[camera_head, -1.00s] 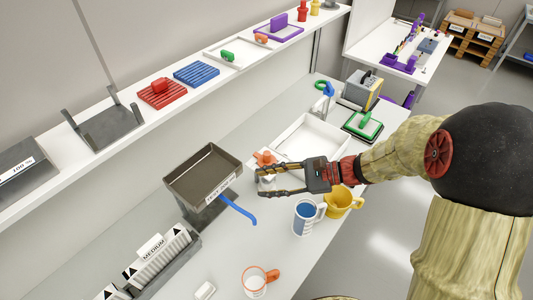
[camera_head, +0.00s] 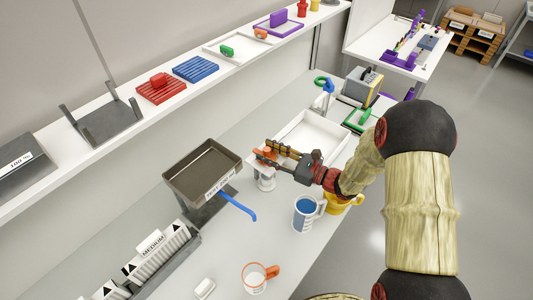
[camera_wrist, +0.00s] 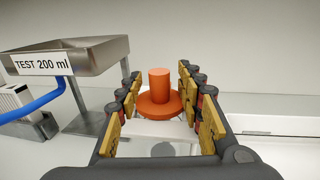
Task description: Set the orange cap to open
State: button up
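The orange cap (camera_wrist: 159,100) is a flat disc with an upright round knob. In the wrist view it sits between the two fingers of my gripper (camera_wrist: 160,105), which are open with a gap on both sides of the knob. In the head view my gripper (camera_head: 277,153) is at the cap (camera_head: 266,154), above a small whitish base (camera_head: 266,182). The fingers partly hide the cap there. Below the cap in the wrist view a pale round shape (camera_wrist: 163,149) shows, partly hidden by my gripper.
A metal tray on a stand (camera_head: 203,172), labelled "TEST 200 ml" in the wrist view, with a blue spout (camera_head: 238,207), stands left of the cap.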

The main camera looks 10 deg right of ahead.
jog(key=shift+w+a, duration=0.3)
jog(key=shift+a, duration=0.1)
grip_shut()
dwell(0.4)
dwell(0.4)
